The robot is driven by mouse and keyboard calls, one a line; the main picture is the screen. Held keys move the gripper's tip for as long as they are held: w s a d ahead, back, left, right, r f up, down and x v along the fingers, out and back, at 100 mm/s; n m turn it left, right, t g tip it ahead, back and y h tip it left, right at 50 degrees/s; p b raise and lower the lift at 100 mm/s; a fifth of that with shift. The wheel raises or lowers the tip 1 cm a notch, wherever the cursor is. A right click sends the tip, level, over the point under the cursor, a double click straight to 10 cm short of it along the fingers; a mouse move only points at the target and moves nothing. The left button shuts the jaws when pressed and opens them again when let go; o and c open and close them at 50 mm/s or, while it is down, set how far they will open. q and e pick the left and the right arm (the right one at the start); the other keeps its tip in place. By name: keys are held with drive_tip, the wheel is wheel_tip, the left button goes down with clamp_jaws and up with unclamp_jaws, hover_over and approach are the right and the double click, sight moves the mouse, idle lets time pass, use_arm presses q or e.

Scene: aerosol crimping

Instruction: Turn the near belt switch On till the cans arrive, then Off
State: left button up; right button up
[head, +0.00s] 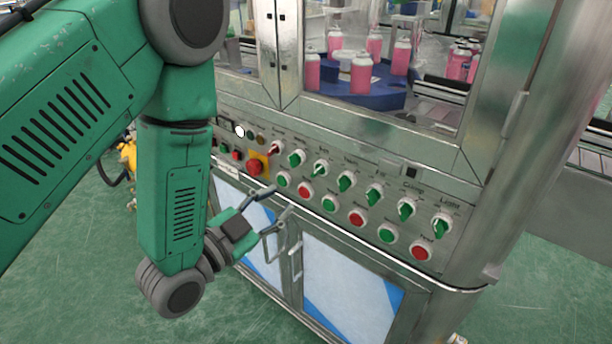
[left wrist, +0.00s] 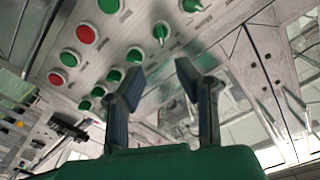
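The control panel (head: 330,185) carries a row of green rotary switches, such as one at the left (head: 297,158) and one at the far right (head: 441,225). Their labels are too small to tell which is the near belt switch. My left gripper (head: 277,203) is open and empty, just in front of the panel's lower edge, below the buttons. In the left wrist view its two fingers (left wrist: 160,73) are spread, with a green switch (left wrist: 161,32) beyond them, apart from them. Pink cans (head: 361,73) stand behind the window on a blue turntable (head: 385,96). My right gripper is out of view.
A row of green and red push buttons (head: 357,217) lies below the switches. A red emergency stop (head: 255,167) on a yellow plate is at the left. Cabinet doors with handles (head: 296,247) are below. More pink cans (head: 459,62) stand at the right by a conveyor (head: 445,90).

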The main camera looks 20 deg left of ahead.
sight(315, 174)
use_arm(q)
drive_tip(key=x, duration=0.9)
drive_tip(key=shift+w+f, duration=0.1)
drive_tip(key=shift+w, duration=0.3)
drive_tip(key=shift+w+d+b, duration=0.3)
drive_tip(key=shift+w, duration=0.3)
clamp_jaws()
